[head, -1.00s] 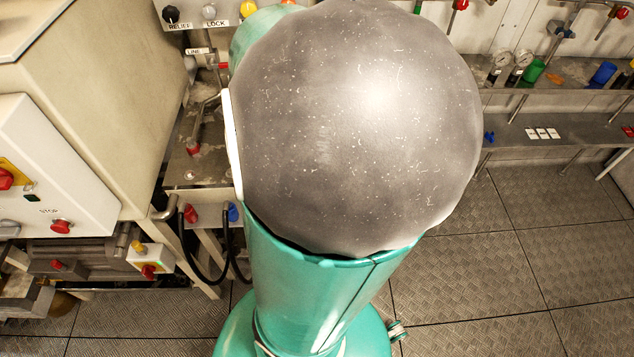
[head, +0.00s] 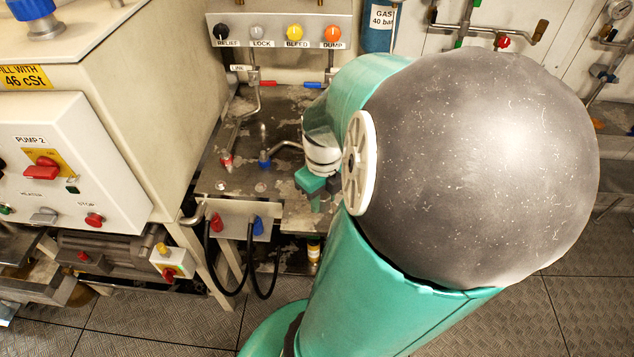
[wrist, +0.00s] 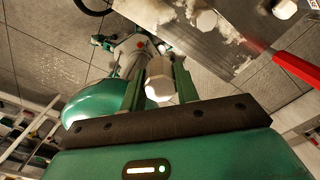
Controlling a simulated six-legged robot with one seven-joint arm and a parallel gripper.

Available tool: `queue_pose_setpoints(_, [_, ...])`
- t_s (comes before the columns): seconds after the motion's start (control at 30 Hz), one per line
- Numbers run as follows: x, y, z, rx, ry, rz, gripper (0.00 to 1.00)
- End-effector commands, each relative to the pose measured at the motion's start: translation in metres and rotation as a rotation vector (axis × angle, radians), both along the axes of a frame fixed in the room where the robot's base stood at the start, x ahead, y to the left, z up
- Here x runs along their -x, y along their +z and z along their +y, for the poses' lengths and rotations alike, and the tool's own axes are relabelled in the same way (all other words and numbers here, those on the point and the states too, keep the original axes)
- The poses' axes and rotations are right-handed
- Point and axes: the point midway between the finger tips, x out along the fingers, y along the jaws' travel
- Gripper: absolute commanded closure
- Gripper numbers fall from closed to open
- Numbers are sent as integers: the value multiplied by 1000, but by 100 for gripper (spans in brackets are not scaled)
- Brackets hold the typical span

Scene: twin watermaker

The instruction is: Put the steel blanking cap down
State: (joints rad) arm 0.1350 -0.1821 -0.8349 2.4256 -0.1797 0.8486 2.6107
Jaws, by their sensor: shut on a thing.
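The steel blanking cap (wrist: 159,84) shows in the wrist view as a pale hexagonal piece between two green fingers. My gripper (wrist: 158,78) is shut on it. In the head view my gripper (head: 317,190) is over the right part of the worn steel bench (head: 275,115), pointing down. The cap cannot be made out there, and my large arm joint hides the area to the right. I cannot tell the cap's height above the bench.
A valve panel (head: 282,30) with coloured knobs stands behind the bench. Pipes with a red fitting (head: 227,160) and a blue fitting (head: 264,160) rise from the bench at left. Hoses (head: 247,262) hang in front. The pump control box (head: 75,165) is at far left.

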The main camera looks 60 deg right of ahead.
Motion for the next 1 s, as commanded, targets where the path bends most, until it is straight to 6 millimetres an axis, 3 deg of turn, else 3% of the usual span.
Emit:
queue_pose_setpoints(0.53, [-20,-29,-61,3,-7,5,100])
queue_pose_setpoints(1.0, [-37,-80,-99,2,-5,1,100])
